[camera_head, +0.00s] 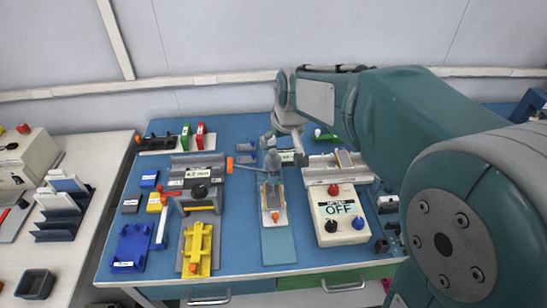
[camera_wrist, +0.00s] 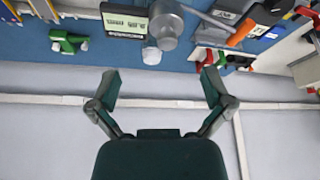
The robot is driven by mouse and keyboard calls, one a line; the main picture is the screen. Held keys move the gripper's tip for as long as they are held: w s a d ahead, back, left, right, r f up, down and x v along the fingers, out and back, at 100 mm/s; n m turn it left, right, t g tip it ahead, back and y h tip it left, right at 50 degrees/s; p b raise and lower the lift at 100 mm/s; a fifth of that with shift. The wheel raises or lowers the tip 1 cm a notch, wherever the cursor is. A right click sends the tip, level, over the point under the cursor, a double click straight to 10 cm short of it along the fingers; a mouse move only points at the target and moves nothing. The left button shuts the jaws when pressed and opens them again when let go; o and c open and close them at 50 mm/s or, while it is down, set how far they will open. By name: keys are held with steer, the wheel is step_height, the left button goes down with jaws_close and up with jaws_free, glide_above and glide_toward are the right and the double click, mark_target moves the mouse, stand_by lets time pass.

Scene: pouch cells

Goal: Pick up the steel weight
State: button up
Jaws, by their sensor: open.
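A grey metal cylinder with a smaller knob-like end, which looks like the steel weight (camera_wrist: 166,28), stands beside a digital display (camera_wrist: 124,23) at the top middle of the wrist view. In the head view it seems to be the grey shape (camera_head: 273,158) beneath my gripper (camera_head: 284,148), partly hidden by the fingers. My gripper also shows in the wrist view (camera_wrist: 163,80), with its two fingers spread wide and nothing between them. The weight lies beyond the fingertips, roughly in line with the gap, apart from both fingers.
The blue bench (camera_head: 240,262) is crowded with fixtures. A box marked OFF (camera_head: 338,210) stands right of centre, and a yellow fixture (camera_head: 198,248) at front left. A green-handled item (camera_wrist: 68,42) and an orange-handled tool (camera_wrist: 241,33) flank the weight. A wall rises behind.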

mark_target(272, 157)
steer(key=x, duration=0.5)
steer(key=a+x, duration=0.1)
steer(key=x, duration=0.2)
steer(key=shift+s, duration=0.25)
steer(key=shift+w+f, duration=0.2)
steer(key=shift+f, duration=0.2)
jaws_close()
